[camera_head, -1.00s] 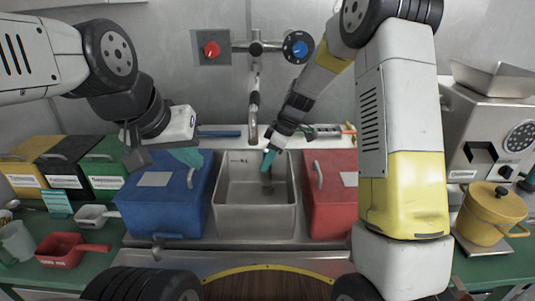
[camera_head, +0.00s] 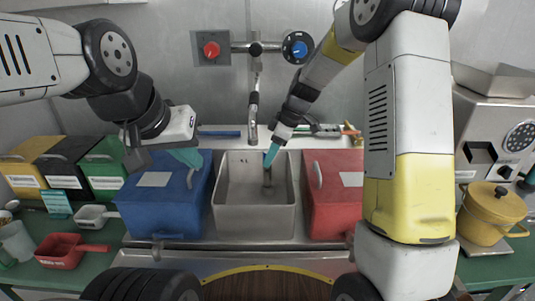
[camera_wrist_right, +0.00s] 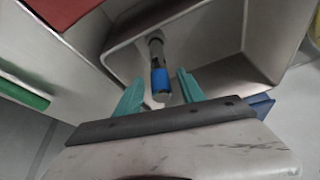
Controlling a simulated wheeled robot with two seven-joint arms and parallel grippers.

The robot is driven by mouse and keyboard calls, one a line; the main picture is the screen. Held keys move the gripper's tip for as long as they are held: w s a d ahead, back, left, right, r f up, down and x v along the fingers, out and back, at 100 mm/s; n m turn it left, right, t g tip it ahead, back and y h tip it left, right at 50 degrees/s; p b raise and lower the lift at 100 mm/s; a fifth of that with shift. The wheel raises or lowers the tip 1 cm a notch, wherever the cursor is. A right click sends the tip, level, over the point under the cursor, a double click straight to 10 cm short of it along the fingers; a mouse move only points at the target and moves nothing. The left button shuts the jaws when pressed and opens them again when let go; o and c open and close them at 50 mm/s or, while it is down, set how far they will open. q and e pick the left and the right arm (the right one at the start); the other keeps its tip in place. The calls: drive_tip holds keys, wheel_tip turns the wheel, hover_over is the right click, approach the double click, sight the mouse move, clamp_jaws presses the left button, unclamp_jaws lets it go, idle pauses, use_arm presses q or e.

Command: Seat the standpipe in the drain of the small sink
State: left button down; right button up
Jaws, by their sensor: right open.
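The small sink (camera_head: 254,222) is the open steel basin between a blue lid and a red lid. The standpipe (camera_head: 267,178) is a slim grey tube that looks upright inside it. In the right wrist view the standpipe (camera_wrist_right: 160,82) shows a blue band and a metal stem. My right gripper (camera_head: 271,156) is open above it, and its teal fingers (camera_wrist_right: 160,95) are apart on either side of the blue end.
The blue lid (camera_head: 160,208) and the red lid (camera_head: 335,210) flank the sink. The faucet (camera_head: 253,115) stands behind it. A yellow pot (camera_head: 492,212) is at right. A red scoop (camera_head: 62,250) and several bins are at left.

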drive_tip(key=w+v, duration=0.1)
drive_tip(key=v, duration=0.8)
drive_tip(key=s+d+r+m+t, duration=0.1)
drive_tip(key=s+d+r+m, duration=0.25)
drive_tip(key=s, duration=0.45)
drive_tip(key=s+d+r+m+t, duration=0.25)
drive_tip(key=s+r+m, duration=0.2)
drive_tip(key=s, duration=0.25)
drive_tip(key=s+d+m+t+h, duration=0.1)
drive_tip(key=s+m, duration=0.5)
drive_tip(key=s, duration=0.6)
drive_tip(key=d+h, duration=0.1)
drive_tip(key=d, duration=0.1)
drive_tip(key=shift+d+m+t, duration=0.35)
drive_tip(key=shift+d+m, duration=0.05)
